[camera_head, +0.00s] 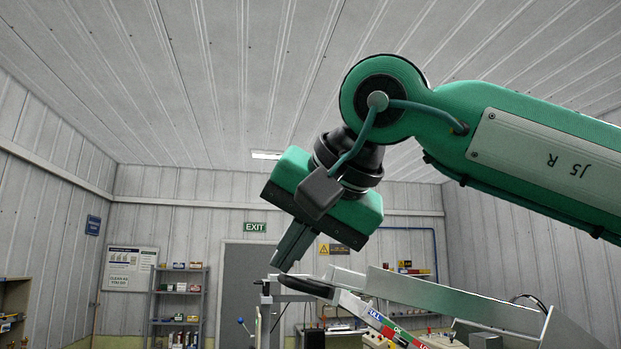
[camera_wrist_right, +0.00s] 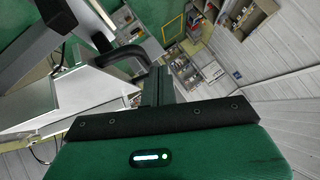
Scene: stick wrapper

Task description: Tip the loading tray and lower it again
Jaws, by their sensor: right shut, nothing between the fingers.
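The loading tray (camera_head: 440,297) is a pale grey metal trough at the lower right of the head view. Its near end at left stands higher in the picture than its right part, so it looks tilted. A black bar handle (camera_head: 305,286) sticks out at its left end; it also shows in the right wrist view (camera_wrist_right: 122,54), beside the pale tray (camera_wrist_right: 85,95). My right gripper (camera_head: 284,264) points down with its fingers shut and empty, tips just above and left of the handle. In the wrist view its fingers (camera_wrist_right: 156,78) are beside the handle; I cannot tell whether they touch. My left gripper is not in view.
A labelled control strip (camera_head: 385,325) with coloured markings runs below the tray. Shelves with boxes (camera_head: 180,305) and a grey door (camera_head: 238,290) stand at the back wall. The air left of my right gripper is free.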

